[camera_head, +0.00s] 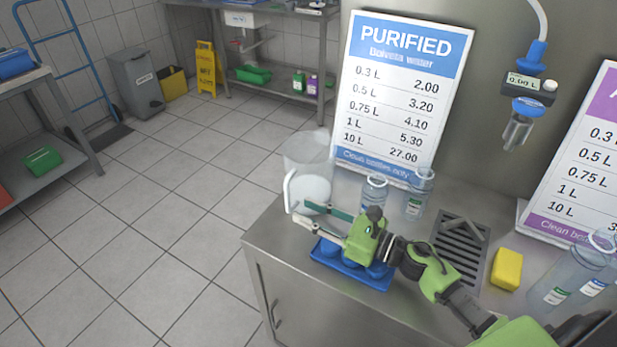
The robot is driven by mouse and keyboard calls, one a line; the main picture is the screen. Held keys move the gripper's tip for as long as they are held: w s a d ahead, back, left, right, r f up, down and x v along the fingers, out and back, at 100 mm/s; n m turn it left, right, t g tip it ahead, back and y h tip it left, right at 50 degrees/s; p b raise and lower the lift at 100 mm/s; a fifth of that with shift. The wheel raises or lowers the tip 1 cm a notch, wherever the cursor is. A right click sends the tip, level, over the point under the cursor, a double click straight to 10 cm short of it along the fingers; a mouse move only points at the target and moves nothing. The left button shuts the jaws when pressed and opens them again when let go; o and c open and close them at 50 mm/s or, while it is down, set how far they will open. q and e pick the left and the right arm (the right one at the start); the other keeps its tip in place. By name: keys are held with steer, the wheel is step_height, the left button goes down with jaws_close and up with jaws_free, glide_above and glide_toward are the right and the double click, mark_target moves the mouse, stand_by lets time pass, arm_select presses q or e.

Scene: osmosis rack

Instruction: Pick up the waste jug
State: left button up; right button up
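The waste jug (309,151) is a clear, wide-mouthed jug with a whitish lower part and a white handle (288,190) on its left side. It stands upright at the back left corner of the steel counter, left of the PURIFIED sign. My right gripper (301,212) reaches in from the right, its fingers pointing left at the low front of the jug beside the handle. A gap shows between the two fingers. I cannot tell whether the fingertips touch the jug or handle. My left gripper is not in view.
A blue tray (322,256) lies under my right gripper. Two clear bottles (375,191) (418,195) stand close right of the jug. A drain grate (458,255), yellow sponge (506,269) and more bottles (556,282) are farther right. The counter's front left is clear.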

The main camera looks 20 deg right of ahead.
mark_target(288, 211)
steer(key=p+x, duration=0.1)
steer(key=x, duration=0.4)
steer(key=shift+w+r+p, duration=0.1)
steer(key=shift+p, duration=0.2)
steer(key=shift+w+a, duration=0.35)
steer(key=shift+w, duration=0.05)
jaws_close()
